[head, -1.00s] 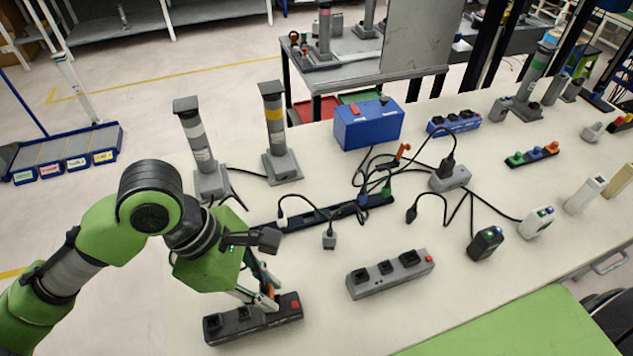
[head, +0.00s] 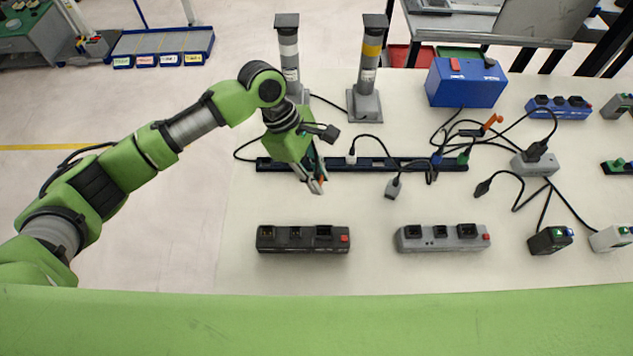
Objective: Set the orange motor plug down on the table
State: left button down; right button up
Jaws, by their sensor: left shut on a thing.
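The fingers point down over the pale table (head: 370,280), between the long black strip behind and the black power strip (head: 290,240) in front. The gripper appears to be above the table, but the exact height is hard to tell. My right gripper is not in view.
A grey power strip (head: 415,240) lies to the right, and the long black strip (head: 400,164) carries plugs and cords. Two grey posts (head: 290,70) and a blue box (head: 468,85) stand behind. Bare table lies around the black power strip.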

pick_arm(q)
jog(key=shift+w+f, duration=0.3)
jog(key=shift+a+f+p, duration=0.1)
jog(key=shift+f+p, duration=0.3)
jog(key=shift+f, duration=1.1)
jog(key=shift+f, duration=0.1)
jog(key=c, duration=1.9)
grip_release()
jog(key=b+v, duration=0.1)
jog(key=v, duration=1.1)
jog(key=shift+s, duration=0.15)
